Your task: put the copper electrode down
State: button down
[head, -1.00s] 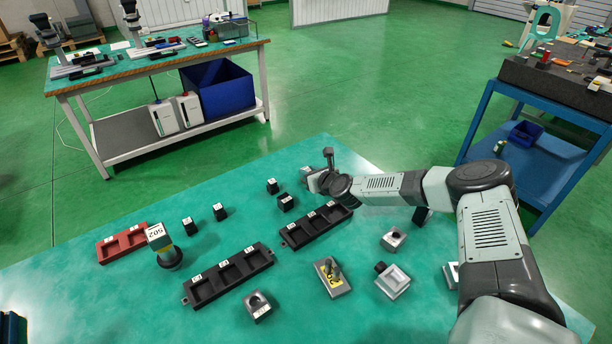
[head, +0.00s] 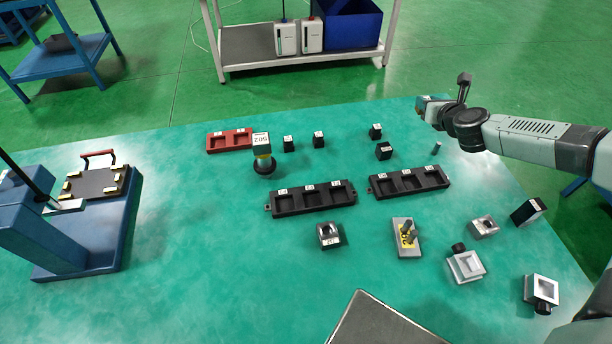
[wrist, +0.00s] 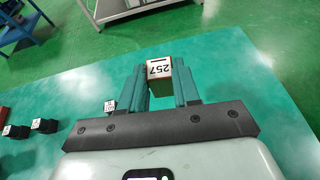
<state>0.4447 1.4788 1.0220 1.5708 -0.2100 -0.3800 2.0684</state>
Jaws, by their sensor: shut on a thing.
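The copper electrode (wrist: 159,84) sits between the fingers of my gripper (wrist: 160,92) in the wrist view. It has a white top face marked 257 and a brown-copper side. My gripper (head: 425,106) is shut on it at the far right edge of the green table (head: 200,225) in the head view. There the electrode is small and mostly hidden by the gripper. I cannot tell how high it is above the table.
Black blocks (head: 384,151) stand left of my gripper. Two black three-pocket trays (head: 315,210) and a red tray (head: 216,143) lie on the table. A block marked 502 (head: 261,140) stands on a round black base. A small grey cylinder (head: 437,147) is below my gripper.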

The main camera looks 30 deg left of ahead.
notch_tip(320, 180, up, 12)
jog(key=s+a+f+n+g+y, duration=0.2)
jog(key=s+a+n+g+y, duration=0.25)
jog(key=s+a, duration=1.75)
jog(key=s+a+n+g, duration=0.1)
jog(key=s+n+g, duration=0.5)
jog(key=s, duration=2.3)
jog(key=shift+y, duration=0.25)
jog(key=f, duration=1.5)
jog(key=shift+w+a+f, duration=0.15)
jog(key=shift+w+f, duration=0.05)
jog(key=shift+f, duration=2.15)
